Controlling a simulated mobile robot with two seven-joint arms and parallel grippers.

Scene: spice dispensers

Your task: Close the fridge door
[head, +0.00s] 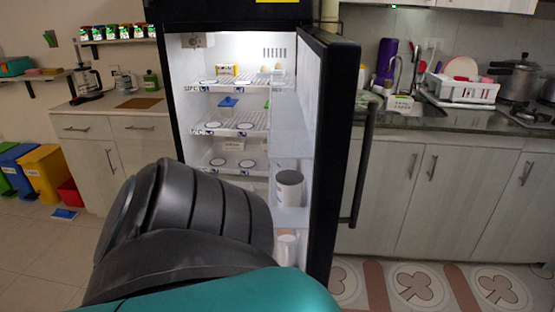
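The fridge (172,95) stands ahead with its black door (335,130) swung open, hinged on the right. The door's edge faces me, and its long dark handle (361,165) is on the door's right side. The inner door shelves hold a white and grey container (289,188) and a white cup-like item (286,250). A large dark grey and teal arm of mine fills the lower left and covers the fridge's lower left part. Neither gripper shows.
Lit fridge shelves (235,122) hold a few small items. A counter (430,117) with a sink, a dish rack (462,89) and pots runs along the right. Coloured bins (45,171) stand at the left. A patterned mat (440,285) covers the floor at lower right.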

